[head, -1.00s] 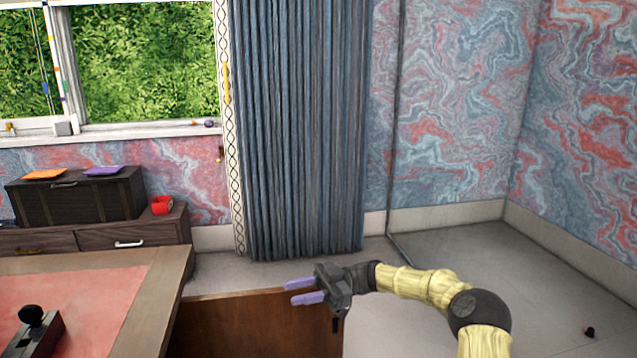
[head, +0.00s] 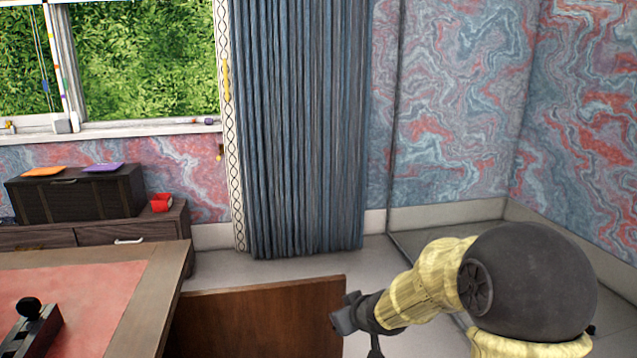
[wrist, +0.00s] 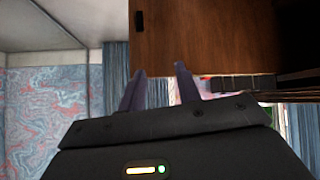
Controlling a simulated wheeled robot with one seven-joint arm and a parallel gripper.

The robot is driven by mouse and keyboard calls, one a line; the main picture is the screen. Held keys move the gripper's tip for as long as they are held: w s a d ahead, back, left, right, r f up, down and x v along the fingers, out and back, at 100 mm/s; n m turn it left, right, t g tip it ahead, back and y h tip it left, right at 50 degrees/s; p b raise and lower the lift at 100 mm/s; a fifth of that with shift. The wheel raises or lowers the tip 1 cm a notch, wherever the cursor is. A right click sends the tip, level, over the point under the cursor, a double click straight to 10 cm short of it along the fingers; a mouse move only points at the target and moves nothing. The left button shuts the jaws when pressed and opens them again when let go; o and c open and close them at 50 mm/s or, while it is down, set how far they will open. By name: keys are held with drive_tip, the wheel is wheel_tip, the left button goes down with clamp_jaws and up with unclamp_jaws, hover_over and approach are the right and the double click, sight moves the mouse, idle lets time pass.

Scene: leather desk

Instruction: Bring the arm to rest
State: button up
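My gripper (wrist: 160,70) shows in the wrist view with its two purple fingers apart and nothing between them. In the head view my gripper's dark body (head: 345,315) is beside the right edge of a brown wooden panel (head: 255,312). Its fingers cannot be seen there. In the wrist view the wooden panel (wrist: 200,35) fills the upper middle, close beyond the fingertips; I cannot tell whether they touch it. My arm is bent, with its large dark joint at the lower right of the head view.
The desk (head: 150,300) with a red leather top is at lower left, bearing a black-knobbed device (head: 30,325). A low cabinet (head: 130,233) holds a dark box (head: 80,198) and a red object (head: 161,203). A blue curtain (head: 305,130) hangs behind. Floor beyond the panel looks clear.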

drive_tip(key=s+d+f+m+g+h, duration=0.1)
drive_tip(key=s+d+f+m+g, duration=0.15)
drive_tip(key=s, duration=0.55)
drive_tip(key=s+d+f+m+g+h, duration=0.1)
drive_tip(key=s+d+m+g, duration=0.1)
drive_tip(key=s+d, duration=0.35)
drive_tip(key=s+d+f+m+g+h, duration=0.1)
drive_tip(key=s+m+g, duration=0.1)
drive_tip(key=s, duration=0.7)
drive_tip(key=w+p+v, duration=0.3)
drive_tip(key=p+v, duration=1.5)
drive_tip(key=w+a+r+p+v, duration=0.1)
drive_tip(key=w+p+v, duration=0.3)
drive_tip(key=p+v, duration=1.5)
drive_tip(key=shift+r, duration=0.3)
drive_tip(key=shift+a+n, duration=0.15)
drive_tip(key=shift+n, duration=0.1)
